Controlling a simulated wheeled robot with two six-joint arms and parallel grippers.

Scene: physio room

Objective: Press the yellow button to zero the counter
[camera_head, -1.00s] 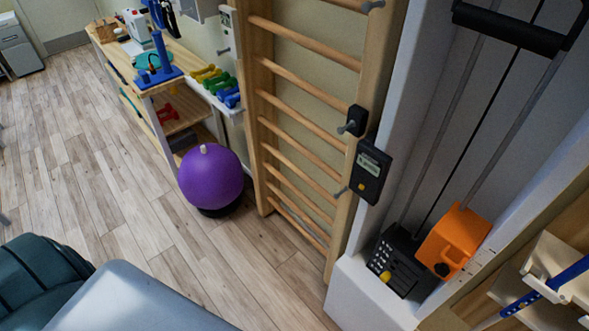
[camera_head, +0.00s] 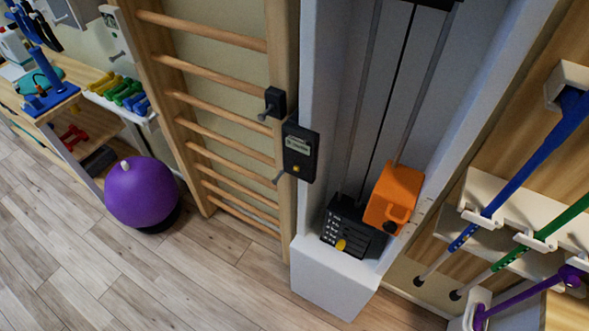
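A black counter box (camera_head: 300,152) with a small pale display is fixed at the side of the wall bars, at the left edge of the white cable machine. A small yellow button (camera_head: 296,169) shows on its lower face. Another yellow knob (camera_head: 341,245) sits on the black weight stack (camera_head: 350,229) at the bottom of the machine. Neither of my grippers shows in this view.
Wooden wall bars (camera_head: 215,104) stand left of the counter. A purple ball (camera_head: 141,193) rests near the floor at left. An orange block (camera_head: 391,197) hangs in the white machine frame (camera_head: 335,277). Blue, green and purple sticks hang on a rack at right. Wooden floor in front is clear.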

